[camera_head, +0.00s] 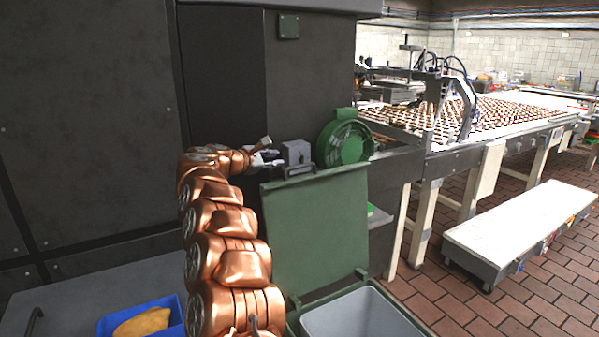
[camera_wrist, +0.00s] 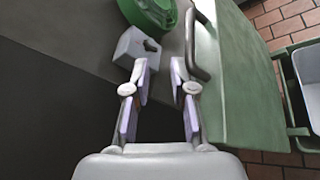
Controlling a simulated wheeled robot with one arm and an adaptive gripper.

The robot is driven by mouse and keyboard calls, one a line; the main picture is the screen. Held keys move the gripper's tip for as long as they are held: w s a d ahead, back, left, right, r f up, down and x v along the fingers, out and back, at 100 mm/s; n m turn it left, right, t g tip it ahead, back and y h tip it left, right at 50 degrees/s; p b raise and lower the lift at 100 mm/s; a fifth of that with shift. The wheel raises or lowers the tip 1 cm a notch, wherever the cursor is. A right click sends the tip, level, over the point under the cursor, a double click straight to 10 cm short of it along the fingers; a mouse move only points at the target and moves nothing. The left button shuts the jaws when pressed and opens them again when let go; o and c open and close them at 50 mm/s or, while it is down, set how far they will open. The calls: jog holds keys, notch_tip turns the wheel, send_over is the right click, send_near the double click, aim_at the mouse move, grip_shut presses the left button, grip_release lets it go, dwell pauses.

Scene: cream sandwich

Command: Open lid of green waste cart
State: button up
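The green waste cart (camera_head: 293,318) stands at the bottom centre of the head view, with its grey inside (camera_head: 358,314) exposed. Its green lid (camera_head: 318,225) stands raised, nearly upright, at the back of the cart. In the wrist view the lid (camera_wrist: 240,80) runs down the right side, with a grey handle (camera_wrist: 201,45) near its edge. My gripper (camera_wrist: 163,66) is open, with a gap and nothing held between its fingers. The right fingertip is close to the handle; I cannot tell whether they touch. In the head view my gripper (camera_head: 268,157) is beside the lid's top edge.
A green round motor housing (camera_head: 345,143) and a grey block (camera_head: 296,153) sit just behind the lid's top. A dark machine wall (camera_head: 95,110) fills the left. A blue bin (camera_head: 107,324) is at bottom left. A white bench (camera_head: 520,225) and open brick floor lie right.

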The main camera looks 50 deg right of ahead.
aim_at(296, 167)
jog(key=shift+s+d+f+m+g, duration=0.2)
jog(key=shift+s+f+m+g, duration=0.2)
jog(key=shift+s+f+m, duration=0.15)
jog(key=shift+s+d+f+m+g, duration=0.2)
jog(key=shift+s+f+m+g, duration=0.25)
jog(key=shift+s+f, duration=0.1)
jog(key=shift+s+d+f, duration=0.1)
jog(key=shift+s+d, duration=0.1)
jog(key=shift+s, duration=0.05)
jog(key=p+x, duration=0.3)
jog(key=x, duration=0.3)
jog(key=shift+s, duration=0.15)
jog(key=shift+d+f+y+p, duration=0.3)
jog(key=shift+d+f, duration=0.1)
jog(key=shift+d, duration=0.4)
jog(key=shift+c, duration=0.2)
grip_shut()
